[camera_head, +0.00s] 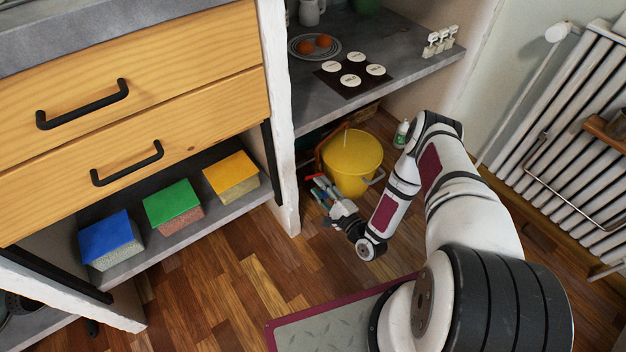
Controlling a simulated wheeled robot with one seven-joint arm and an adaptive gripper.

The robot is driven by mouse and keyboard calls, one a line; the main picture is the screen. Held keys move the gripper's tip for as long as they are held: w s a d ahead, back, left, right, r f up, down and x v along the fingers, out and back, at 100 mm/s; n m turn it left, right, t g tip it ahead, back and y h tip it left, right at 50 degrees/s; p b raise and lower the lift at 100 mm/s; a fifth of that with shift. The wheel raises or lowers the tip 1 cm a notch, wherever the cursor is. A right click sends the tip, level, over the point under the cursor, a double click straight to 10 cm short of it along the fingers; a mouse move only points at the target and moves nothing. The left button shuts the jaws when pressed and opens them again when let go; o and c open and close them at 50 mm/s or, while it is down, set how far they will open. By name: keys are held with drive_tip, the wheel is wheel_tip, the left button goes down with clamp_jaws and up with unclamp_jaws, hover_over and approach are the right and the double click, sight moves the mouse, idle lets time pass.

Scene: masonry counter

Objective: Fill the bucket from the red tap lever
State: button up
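A yellow bucket (352,165) stands on the floor under the grey counter, in the open bay right of the white pillar. My gripper (322,187) is low in front of the bay, at the bucket's left front side. No tap spout can be made out.
A small white-and-green bottle (401,134) stands behind the bucket to the right. The white pillar (280,120) bounds the bay on the left. Blue, green and yellow sponges (230,177) lie on a low shelf. A radiator (570,130) is at the right. Wooden floor is clear at the front left.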

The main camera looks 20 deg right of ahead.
drive_tip(key=v, duration=0.6)
drive_tip(key=shift+s, duration=0.25)
idle(7.2)
